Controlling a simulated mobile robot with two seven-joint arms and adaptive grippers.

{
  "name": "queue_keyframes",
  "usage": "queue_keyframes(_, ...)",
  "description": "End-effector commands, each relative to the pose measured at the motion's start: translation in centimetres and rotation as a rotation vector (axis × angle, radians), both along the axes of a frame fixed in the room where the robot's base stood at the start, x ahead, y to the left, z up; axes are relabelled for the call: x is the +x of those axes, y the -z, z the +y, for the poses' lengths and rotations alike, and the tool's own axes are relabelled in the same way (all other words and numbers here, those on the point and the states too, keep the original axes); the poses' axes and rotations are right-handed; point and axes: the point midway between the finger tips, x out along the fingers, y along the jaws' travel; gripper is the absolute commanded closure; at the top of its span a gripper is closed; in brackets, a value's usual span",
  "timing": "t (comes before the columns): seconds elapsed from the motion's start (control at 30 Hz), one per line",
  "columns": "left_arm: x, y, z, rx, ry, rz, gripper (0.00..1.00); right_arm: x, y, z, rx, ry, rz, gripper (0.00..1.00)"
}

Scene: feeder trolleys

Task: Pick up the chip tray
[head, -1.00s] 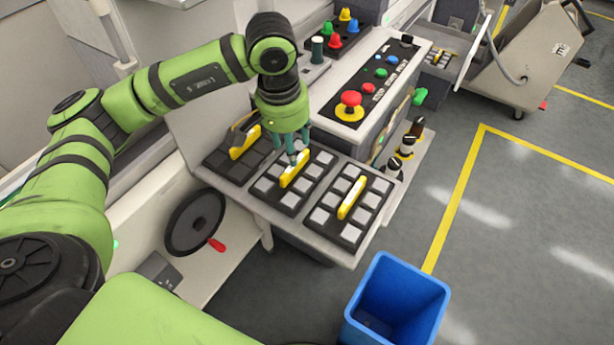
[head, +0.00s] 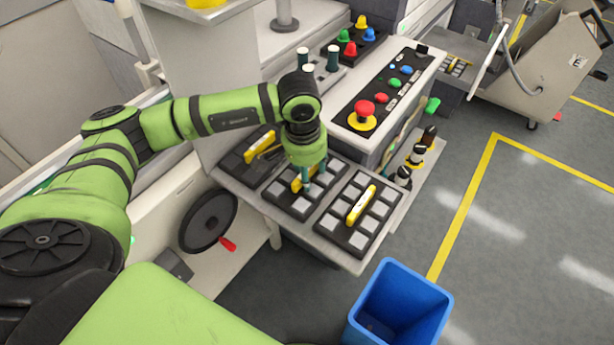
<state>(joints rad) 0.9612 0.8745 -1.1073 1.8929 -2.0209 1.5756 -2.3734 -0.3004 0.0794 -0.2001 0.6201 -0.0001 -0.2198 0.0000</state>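Three dark chip trays with yellow handles lie in a row on a grey shelf (head: 345,258). The middle tray (head: 278,197) and the right tray (head: 336,222) hold light grey square chips. The left tray (head: 231,165) shows dark, empty-looking pockets. My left gripper (head: 309,184) points down over the middle tray, its teal fingertips at that tray's yellow handle (head: 296,185). The gripper hides part of the handle and tray. Whether the fingers are closed on the handle is not clear. The tray lies flat on the shelf. My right gripper is not in view.
A control panel with a red emergency button (head: 364,111) stands just behind the trays. A blue bin (head: 400,312) stands on the floor in front. A black handwheel (head: 208,221) is below the shelf. Open floor lies to the right.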

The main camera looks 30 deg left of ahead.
Motion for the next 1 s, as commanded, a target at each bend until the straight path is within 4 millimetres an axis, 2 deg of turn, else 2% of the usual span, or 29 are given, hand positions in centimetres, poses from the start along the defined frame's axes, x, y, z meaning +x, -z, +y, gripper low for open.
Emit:
queue_keyframes(0.03, 0.0, 0.0, 0.0, 0.0, 0.0, 0.0, 0.67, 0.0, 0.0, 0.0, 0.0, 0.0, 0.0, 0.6)
queue_keyframes(0.1, 0.0, 0.0, 0.0, 0.0, 0.0, 0.0, 0.95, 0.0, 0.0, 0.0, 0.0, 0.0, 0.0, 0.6)
queue_keyframes(0.13, 0.0, 0.0, 0.0, 0.0, 0.0, 0.0, 1.0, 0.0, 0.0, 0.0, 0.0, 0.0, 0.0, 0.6)
queue_keyframes(0.57, 0.1, -0.4, 0.0, 0.0, -0.001, -0.003, 1.0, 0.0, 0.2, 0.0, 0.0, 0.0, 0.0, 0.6)
queue_keyframes(0.73, 0.1, -1.8, 0.0, 0.0, 0.001, -0.007, 1.0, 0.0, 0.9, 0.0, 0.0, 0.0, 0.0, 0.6)
queue_keyframes(0.87, 0.2, -4.1, 0.0, 0.0, 0.0, -0.01, 1.0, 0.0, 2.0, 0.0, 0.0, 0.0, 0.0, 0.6)
queue_keyframes(1.0, -0.2, -5.9, -3.5, -0.004, 0.009, -0.009, 1.0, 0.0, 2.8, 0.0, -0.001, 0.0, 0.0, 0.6)
